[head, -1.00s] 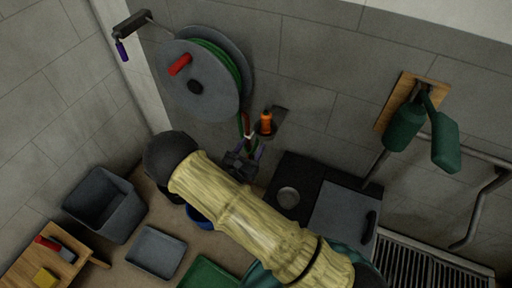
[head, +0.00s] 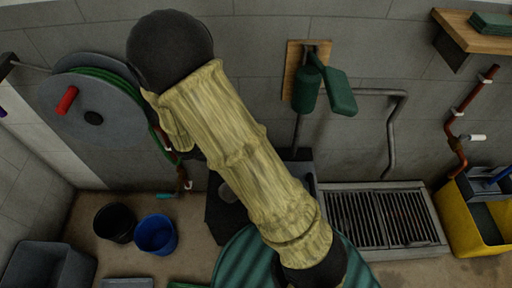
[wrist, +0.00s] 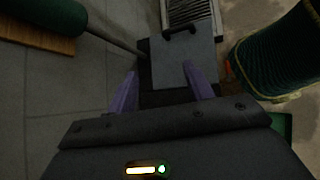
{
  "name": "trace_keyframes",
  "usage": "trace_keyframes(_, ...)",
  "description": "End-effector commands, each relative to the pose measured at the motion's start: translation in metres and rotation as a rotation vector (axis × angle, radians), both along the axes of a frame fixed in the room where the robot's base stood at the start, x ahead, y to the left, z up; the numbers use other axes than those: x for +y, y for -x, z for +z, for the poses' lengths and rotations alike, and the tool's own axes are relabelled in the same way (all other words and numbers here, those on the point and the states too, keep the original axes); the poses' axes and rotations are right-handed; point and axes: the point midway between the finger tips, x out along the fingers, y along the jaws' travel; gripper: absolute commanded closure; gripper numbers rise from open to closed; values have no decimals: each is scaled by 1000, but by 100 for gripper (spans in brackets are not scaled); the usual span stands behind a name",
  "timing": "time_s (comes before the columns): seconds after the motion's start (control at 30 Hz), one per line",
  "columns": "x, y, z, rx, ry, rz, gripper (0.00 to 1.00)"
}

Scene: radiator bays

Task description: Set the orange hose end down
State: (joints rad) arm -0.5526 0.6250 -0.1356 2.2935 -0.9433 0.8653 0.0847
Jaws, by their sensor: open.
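My gripper (wrist: 162,88) shows in the wrist view as two purple fingers, apart and with nothing visible between them. Beyond them is a grey lid (wrist: 182,60) with a black handle. A small orange-red patch (wrist: 228,69) lies right of the lid, beside a dark green ribbed shape; I cannot tell whether it is the orange hose end. In the head view my arm hides the gripper and the wall area where an orange piece showed earlier. The hose reel (head: 98,105) with green hose is on the left wall.
A black bucket (head: 115,222) and blue bucket (head: 155,234) stand on the floor. A dark box (head: 222,218) stands partly behind my arm. A floor grate (head: 385,222) and yellow bin (head: 480,228) are right.

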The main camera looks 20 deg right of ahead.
Motion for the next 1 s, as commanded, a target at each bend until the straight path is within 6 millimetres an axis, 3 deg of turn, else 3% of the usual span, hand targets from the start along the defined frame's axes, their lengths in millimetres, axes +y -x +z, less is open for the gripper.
trace_keyframes(0.1, -7, 22, 11, -63, -172, -209, 48)
trace_keyframes(0.3, -4, 45, 31, -212, -444, -528, 48)
trace_keyframes(0.6, -2, 49, 75, -544, -786, -942, 48)
trace_keyframes(0.77, -6, 47, 89, -654, -864, -1044, 48)
trace_keyframes(1.0, -6, 47, 90, -664, -871, -1055, 48)
